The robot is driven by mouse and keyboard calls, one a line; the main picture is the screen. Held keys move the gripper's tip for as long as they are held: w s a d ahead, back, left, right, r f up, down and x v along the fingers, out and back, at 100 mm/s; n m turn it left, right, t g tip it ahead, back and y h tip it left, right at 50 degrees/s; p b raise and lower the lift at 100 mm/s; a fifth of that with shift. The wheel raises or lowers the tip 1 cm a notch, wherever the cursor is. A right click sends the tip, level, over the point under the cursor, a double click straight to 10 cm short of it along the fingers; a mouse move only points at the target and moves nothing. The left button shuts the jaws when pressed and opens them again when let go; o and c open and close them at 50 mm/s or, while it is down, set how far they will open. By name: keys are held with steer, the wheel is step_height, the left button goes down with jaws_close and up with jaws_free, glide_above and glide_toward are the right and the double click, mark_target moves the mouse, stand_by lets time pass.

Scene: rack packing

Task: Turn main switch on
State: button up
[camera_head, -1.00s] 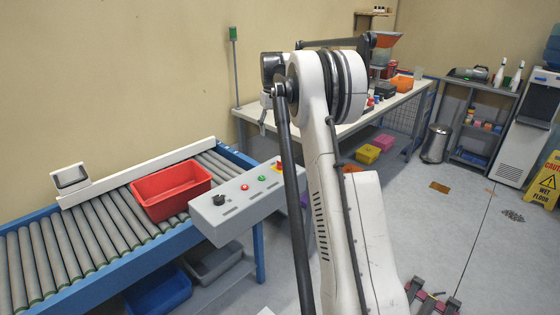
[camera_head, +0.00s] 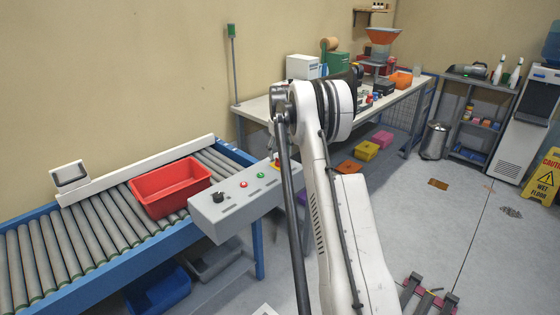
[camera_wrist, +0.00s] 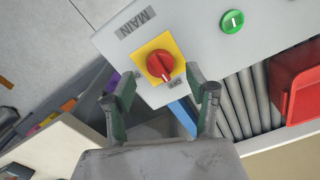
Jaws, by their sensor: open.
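The main switch (camera_wrist: 159,64) is a red rotary knob on a yellow square plate, under a "MAIN" label, on the grey control panel (camera_wrist: 215,62). A white mark on the knob points toward the lower part of the plate in the wrist view; the small labels beside it are too small to read. My gripper (camera_wrist: 162,88) is open and empty, with its two fingers apart just below the switch in the wrist view, not closed on it. In the head view the panel (camera_head: 232,203) shows, but my arm hides my gripper and most of the switch.
A green button (camera_wrist: 232,21) is on the same panel. A red bin (camera_head: 170,187) sits on the roller conveyor (camera_head: 75,238) beside it. A workbench (camera_head: 258,107) with boxes and tools stands behind my arm.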

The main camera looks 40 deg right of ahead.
mark_target(280, 159)
steer(key=shift+f, duration=1.7)
steer(key=shift+c, duration=0.6)
steer(key=c, duration=1)
steer(key=shift+c, duration=0.2)
